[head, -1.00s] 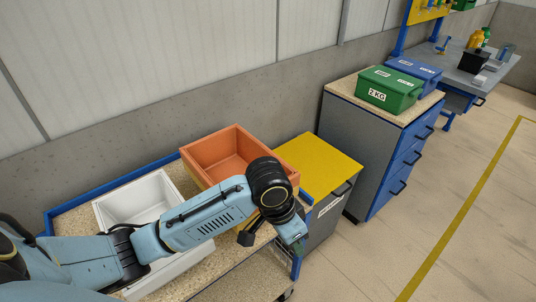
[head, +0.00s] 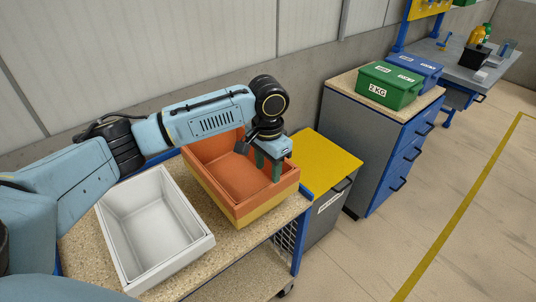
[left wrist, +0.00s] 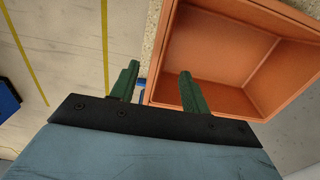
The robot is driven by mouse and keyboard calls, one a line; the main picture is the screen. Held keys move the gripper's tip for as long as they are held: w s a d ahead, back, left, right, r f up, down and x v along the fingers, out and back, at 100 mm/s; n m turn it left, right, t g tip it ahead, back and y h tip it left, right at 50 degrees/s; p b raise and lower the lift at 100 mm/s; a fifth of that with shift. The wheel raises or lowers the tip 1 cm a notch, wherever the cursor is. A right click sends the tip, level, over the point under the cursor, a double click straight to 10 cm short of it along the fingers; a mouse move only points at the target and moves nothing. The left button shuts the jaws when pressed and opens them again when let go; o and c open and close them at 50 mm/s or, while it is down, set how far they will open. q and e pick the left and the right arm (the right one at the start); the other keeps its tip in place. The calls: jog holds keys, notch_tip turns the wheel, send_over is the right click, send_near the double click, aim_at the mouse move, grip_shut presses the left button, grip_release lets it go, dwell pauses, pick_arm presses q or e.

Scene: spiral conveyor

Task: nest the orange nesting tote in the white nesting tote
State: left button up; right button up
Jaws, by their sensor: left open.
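The orange nesting tote (head: 222,168) stands upright on the cart top, right of the white nesting tote, and looks empty. A yellow band shows below its orange rim. It fills the upper right of the left wrist view (left wrist: 225,50). The white nesting tote (head: 150,225) is upright, empty and apart from it, at the left of the cart. My left gripper (head: 268,167) is open and empty at the orange tote's right end. In the left wrist view, its green fingers (left wrist: 157,88) appear on either side of a tote wall; contact is unclear. My right gripper is out of view.
The speckled cart top (head: 188,275) has free room in front of the totes. A yellow-topped cabinet (head: 328,165) stands close right of the cart. Farther right, a drawer cabinet (head: 355,135) carries a green box (head: 388,87) and a blue box (head: 418,70). A wall runs behind.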

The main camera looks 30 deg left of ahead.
aim_at(268, 185)
pick_arm(q)
notch_tip(268, 185, down, 8)
jog(key=shift+f, duration=0.2)
grip_shut()
jog(key=c, duration=0.6)
grip_release()
grip_shut()
jog(key=shift+r, duration=0.15)
